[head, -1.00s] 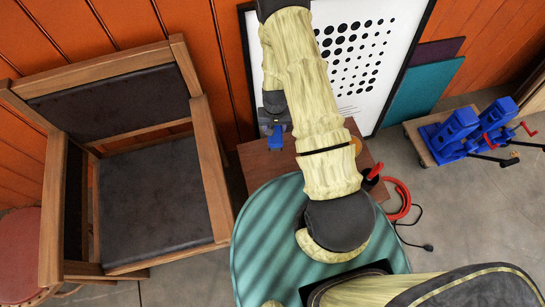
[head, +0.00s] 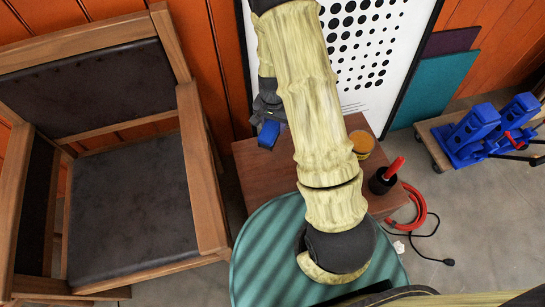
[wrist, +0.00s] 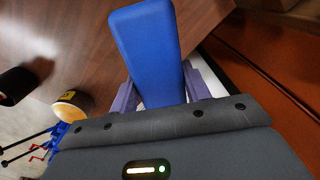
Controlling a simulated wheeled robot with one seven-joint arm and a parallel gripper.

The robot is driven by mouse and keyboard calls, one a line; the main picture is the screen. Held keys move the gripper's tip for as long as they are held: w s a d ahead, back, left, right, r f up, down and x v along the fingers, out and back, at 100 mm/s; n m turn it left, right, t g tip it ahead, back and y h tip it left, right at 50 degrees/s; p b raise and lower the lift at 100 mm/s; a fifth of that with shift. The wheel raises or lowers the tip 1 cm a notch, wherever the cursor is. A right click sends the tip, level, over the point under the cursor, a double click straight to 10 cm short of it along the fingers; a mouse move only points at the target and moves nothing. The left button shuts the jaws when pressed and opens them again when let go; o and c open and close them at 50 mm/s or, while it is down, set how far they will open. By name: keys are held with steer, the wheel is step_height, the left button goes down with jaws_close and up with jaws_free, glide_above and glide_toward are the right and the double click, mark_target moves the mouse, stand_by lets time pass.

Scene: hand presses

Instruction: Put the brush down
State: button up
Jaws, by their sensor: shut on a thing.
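The brush shows as a long blue block with rounded edges (wrist: 150,50), and I see no bristles. My gripper (wrist: 162,88) is shut on it, with a finger on each side in the wrist view. In the head view my gripper (head: 267,106) is left of my forearm, with the blue brush (head: 268,135) sticking out below it. The brush appears over or near the back left edge of a brown wooden table (head: 265,165). I cannot tell whether it touches the tabletop.
A cup with a yellow-orange top (head: 362,141) and a black holder with a red-handled thing (head: 383,181) stand on the table's right side. A wooden chair (head: 205,170) is on the left. A framed dotted poster (head: 395,60) stands behind. The table's left part looks bare.

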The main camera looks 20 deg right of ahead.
steer(key=shift+s+a+f+m+b, duration=0.15)
steer(key=shift+f+m+b, duration=0.25)
steer(key=shift+f+b, duration=0.55)
steer(key=shift+s+r+m+b, duration=0.1)
steer(key=shift+r+m+b, duration=0.2)
steer(key=shift+b, duration=0.5)
steer(key=shift+a, duration=0.1)
steer(key=shift+r, duration=0.1)
steer(key=shift+f+b, duration=1.1)
steer(key=shift+f, duration=2.05)
steer(key=shift+f+b, duration=0.75)
steer(key=shift+f, duration=1.1)
steer(key=shift+f, duration=0.15)
